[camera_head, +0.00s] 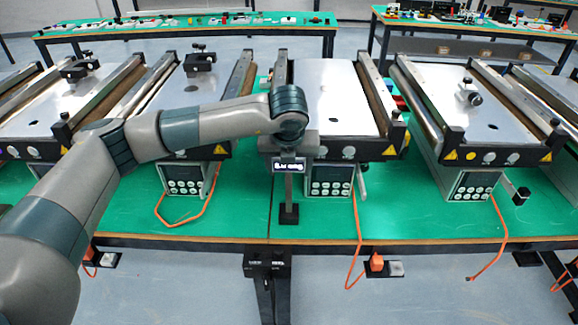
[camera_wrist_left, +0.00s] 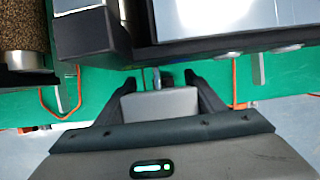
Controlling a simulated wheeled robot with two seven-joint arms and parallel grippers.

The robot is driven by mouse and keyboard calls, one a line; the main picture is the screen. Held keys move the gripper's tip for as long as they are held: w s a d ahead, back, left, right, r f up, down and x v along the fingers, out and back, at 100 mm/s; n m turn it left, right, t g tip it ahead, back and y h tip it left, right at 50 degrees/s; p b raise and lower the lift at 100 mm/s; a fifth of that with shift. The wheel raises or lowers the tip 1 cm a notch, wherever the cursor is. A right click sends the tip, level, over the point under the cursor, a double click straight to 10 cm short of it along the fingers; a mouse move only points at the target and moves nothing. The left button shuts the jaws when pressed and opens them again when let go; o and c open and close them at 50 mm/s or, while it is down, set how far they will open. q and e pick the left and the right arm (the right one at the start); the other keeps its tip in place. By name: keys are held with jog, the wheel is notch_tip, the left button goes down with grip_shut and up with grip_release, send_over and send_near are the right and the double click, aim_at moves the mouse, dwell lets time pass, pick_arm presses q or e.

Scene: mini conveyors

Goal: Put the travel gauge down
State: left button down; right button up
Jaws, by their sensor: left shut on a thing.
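My left gripper (camera_head: 288,148) is at the front edge of the middle conveyor, its fingers mostly hidden by my wrist in the head view. What looks like the travel gauge, a small dark box with a lit display (camera_head: 288,165), shows just below it. A thin post runs down from it to a black foot (camera_head: 289,214) over the green mat; I cannot tell whether the foot touches. In the left wrist view my dark fingers (camera_wrist_left: 158,82) flank a grey block (camera_wrist_left: 160,104), with a small bluish part beyond it. The gripper is shut on the gauge. My right gripper is not in view.
Another conveyor (camera_head: 465,105) stands to the right. Orange cables (camera_head: 356,240) hang over the table's front edge. Bare green mat (camera_head: 420,215) lies in front.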

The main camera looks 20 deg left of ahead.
pick_arm(q)
jog(key=shift+r, duration=0.1)
pick_arm(e)
jog(key=shift+w, duration=0.35)
jog(key=shift+a, duration=0.1)
pick_arm(q)
jog(key=c, duration=0.9)
grip_release()
jog(key=o, duration=0.4)
jog(key=shift+s, duration=0.1)
pick_arm(e)
jog(key=shift+s+a+r, duration=0.1)
jog(key=shift+s, duration=0.45)
jog(key=shift+w, duration=0.1)
